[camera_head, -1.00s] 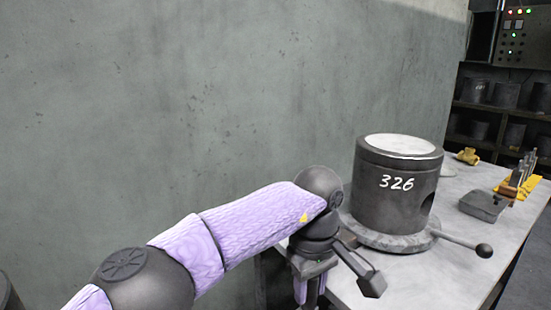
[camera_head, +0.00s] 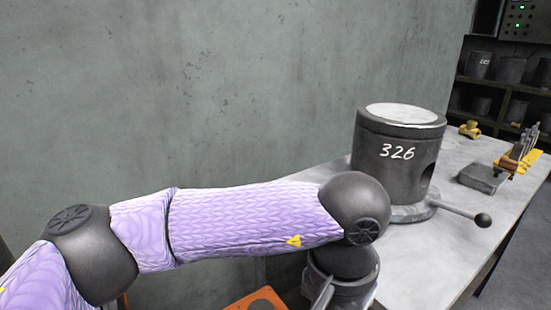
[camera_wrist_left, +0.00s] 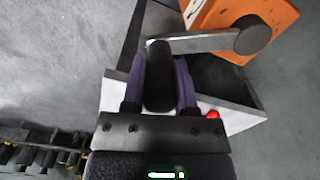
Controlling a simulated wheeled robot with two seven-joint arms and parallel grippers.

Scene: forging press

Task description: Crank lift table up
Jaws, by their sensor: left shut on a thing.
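My left gripper (camera_wrist_left: 160,88) is shut on the dark rounded crank handle (camera_wrist_left: 159,62), which lies between its two purple fingers in the left wrist view. A grey metal crank arm (camera_wrist_left: 204,43) runs from the handle to a dark round hub (camera_wrist_left: 252,36) on an orange housing (camera_wrist_left: 285,20). In the head view the orange housing (camera_head: 240,306) shows only at the bottom edge, and the left gripper's fingers are hidden below my wrist. The lift table's top cannot be made out for certain. My right gripper is out of view.
A grey workbench (camera_head: 430,262) stands to the right, bearing a dark cylinder marked 326 (camera_head: 385,175) with a ball-ended lever (camera_head: 460,210). Behind it are a brass fitting (camera_head: 470,130) and a yellow rack (camera_head: 522,160). A concrete wall (camera_head: 200,90) fills the left.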

